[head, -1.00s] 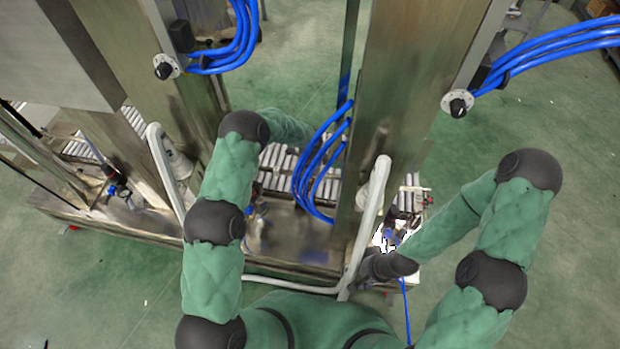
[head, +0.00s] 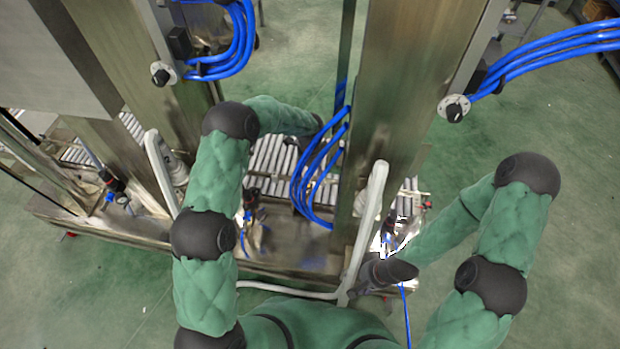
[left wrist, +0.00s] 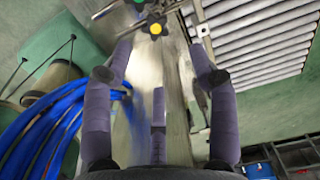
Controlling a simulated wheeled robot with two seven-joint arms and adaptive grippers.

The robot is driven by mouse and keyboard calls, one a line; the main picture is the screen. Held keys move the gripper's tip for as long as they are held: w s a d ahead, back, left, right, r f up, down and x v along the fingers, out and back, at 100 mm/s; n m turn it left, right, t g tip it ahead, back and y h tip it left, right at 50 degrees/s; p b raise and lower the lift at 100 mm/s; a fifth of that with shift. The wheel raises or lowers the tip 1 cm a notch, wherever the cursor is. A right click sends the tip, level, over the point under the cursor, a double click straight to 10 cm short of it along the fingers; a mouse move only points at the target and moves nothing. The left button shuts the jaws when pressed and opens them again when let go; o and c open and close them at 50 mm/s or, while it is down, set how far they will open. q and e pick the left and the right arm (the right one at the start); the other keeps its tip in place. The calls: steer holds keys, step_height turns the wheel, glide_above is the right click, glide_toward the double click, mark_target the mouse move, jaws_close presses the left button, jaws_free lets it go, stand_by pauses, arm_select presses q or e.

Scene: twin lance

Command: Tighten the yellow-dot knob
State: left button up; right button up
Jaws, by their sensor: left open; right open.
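The yellow-dot knob (left wrist: 155,29) shows in the left wrist view at the top, a dark lobed knob with a yellow centre. My left gripper (left wrist: 161,42) is open, its dark fingers spread below and to either side of the knob in the picture, with nothing between them. Whether a fingertip touches the knob cannot be told. I cannot make out the yellow dot there. My right gripper (head: 372,277) is low at the machine's front right, its fingers hard to see.
A green-dot knob (left wrist: 139,2) is cut off above the yellow one. Blue hoses (left wrist: 38,125) lie left of the left gripper, and a roller conveyor (left wrist: 255,40) lies right. In the head view a steel post (head: 405,100) and a pale curved handle (head: 371,215) stand between the arms.

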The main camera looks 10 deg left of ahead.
arm_select(q)
steer(key=shift+r, duration=1.95)
steer(key=s+f+n+h, duration=0.1)
steer(key=s+f+n, duration=0.4)
steer(key=s, duration=0.3)
steer(key=s+d+f+n+h, duration=0.15)
steer(key=s+f+n, duration=0.25)
steer(key=s, duration=0.4)
steer(key=s+f+n+h, duration=0.2)
steer(key=s+f+n, duration=0.3)
steer(key=s, duration=0.3)
steer(key=s+a+n, duration=0.1)
steer(key=s+n, duration=0.6)
steer(key=s, duration=0.3)
steer(key=shift+m+y, duration=0.25)
steer(key=shift+m, duration=0.25)
steer(key=r, duration=0.1)
steer(key=w+r+p, duration=0.1)
steer(key=w+d+r, duration=0.1)
steer(key=r, duration=0.1)
steer(key=shift+d+p, duration=0.1)
steer(key=shift+p, duration=0.25)
